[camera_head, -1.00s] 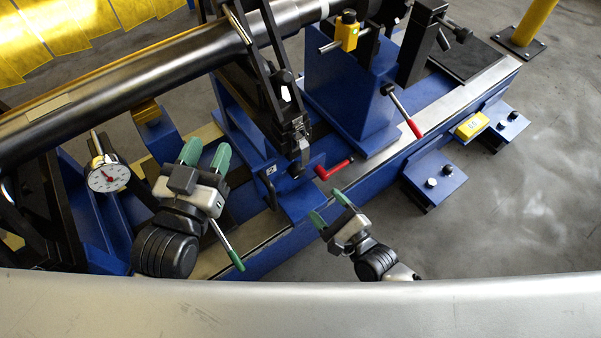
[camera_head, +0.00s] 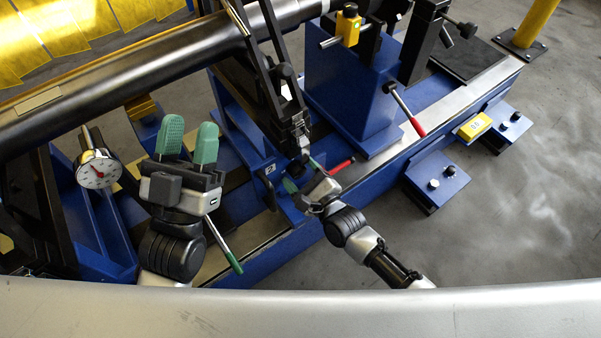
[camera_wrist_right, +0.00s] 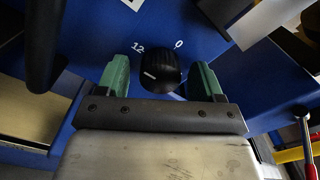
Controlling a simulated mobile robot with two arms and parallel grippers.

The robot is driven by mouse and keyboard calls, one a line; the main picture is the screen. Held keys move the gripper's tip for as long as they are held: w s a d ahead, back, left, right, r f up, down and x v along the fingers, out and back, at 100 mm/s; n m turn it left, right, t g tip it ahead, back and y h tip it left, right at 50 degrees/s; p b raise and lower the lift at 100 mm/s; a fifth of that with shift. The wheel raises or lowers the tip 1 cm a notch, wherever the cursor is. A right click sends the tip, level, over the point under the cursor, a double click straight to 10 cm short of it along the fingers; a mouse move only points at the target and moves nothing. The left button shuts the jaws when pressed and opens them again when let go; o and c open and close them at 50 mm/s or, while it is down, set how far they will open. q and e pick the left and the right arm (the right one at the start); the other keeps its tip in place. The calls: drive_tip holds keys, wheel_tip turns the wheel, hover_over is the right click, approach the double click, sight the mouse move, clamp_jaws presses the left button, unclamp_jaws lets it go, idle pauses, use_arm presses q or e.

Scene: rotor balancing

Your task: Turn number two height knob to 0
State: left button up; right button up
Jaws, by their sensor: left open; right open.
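The black height knob (camera_wrist_right: 160,73) sits on a blue panel in the right wrist view, with "12" printed at its upper left and "0" at its upper right. Its white mark is on the left side, pointing up-left, away from the 0. My right gripper (camera_wrist_right: 160,80) is open, with its green fingers on either side of the knob; contact cannot be told. In the head view the right gripper (camera_head: 303,176) is at the blue support marked 2 (camera_head: 269,170), and the knob is not distinguishable. My left gripper (camera_head: 188,142) is open and empty, left of that support.
A red-handled lever (camera_head: 341,165) is just beyond the right gripper. A green-tipped lever (camera_head: 228,249) is below the left gripper, and a dial gauge (camera_head: 98,170) is to its left. The long dark rotor (camera_head: 150,88) spans the upper left.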

drive_tip(key=c, duration=0.9)
